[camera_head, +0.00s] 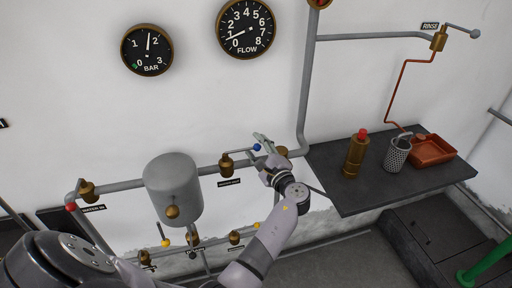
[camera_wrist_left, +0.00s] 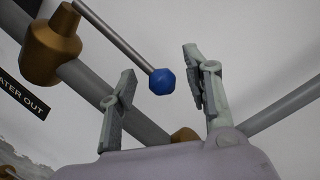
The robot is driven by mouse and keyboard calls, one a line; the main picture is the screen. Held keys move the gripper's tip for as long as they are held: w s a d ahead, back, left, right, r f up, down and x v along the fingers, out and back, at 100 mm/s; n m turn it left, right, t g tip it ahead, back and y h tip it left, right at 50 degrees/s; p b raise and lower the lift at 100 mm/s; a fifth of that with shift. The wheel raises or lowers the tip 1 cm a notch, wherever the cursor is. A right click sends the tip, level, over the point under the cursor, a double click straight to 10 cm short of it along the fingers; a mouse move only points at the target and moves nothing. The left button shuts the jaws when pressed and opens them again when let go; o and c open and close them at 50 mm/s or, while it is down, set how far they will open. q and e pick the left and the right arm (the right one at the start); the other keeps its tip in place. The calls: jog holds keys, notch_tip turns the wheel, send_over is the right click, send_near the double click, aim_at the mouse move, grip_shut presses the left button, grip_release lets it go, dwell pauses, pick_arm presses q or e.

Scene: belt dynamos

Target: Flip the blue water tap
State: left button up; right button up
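The blue water tap is a brass valve (camera_head: 226,164) on the horizontal grey pipe, with a thin metal lever ending in a blue ball (camera_head: 257,147). The lever points right and slightly up. In the left wrist view the brass body (camera_wrist_left: 52,42) is at upper left, above a "WATER OUT" label, and the blue ball (camera_wrist_left: 161,81) appears between my fingers. My left gripper (camera_head: 268,146) is open at the lever's end. In the wrist view its two fingers (camera_wrist_left: 160,72) are spread either side of the ball, with no clear contact. My right gripper is not in view.
A grey tank (camera_head: 173,188) and a red-ended valve (camera_head: 87,191) are on the left. Yellow-ended levers (camera_head: 165,242) hang below. A dark shelf (camera_head: 345,203) on the right holds a brass bottle (camera_head: 355,157), a mesh cup (camera_head: 397,155) and an orange tray (camera_head: 432,151).

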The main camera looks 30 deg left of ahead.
pick_arm(q)
jog(key=shift+f, duration=0.1)
jog(key=c, duration=0.9)
grip_shut()
jog(key=shift+f, duration=0.1)
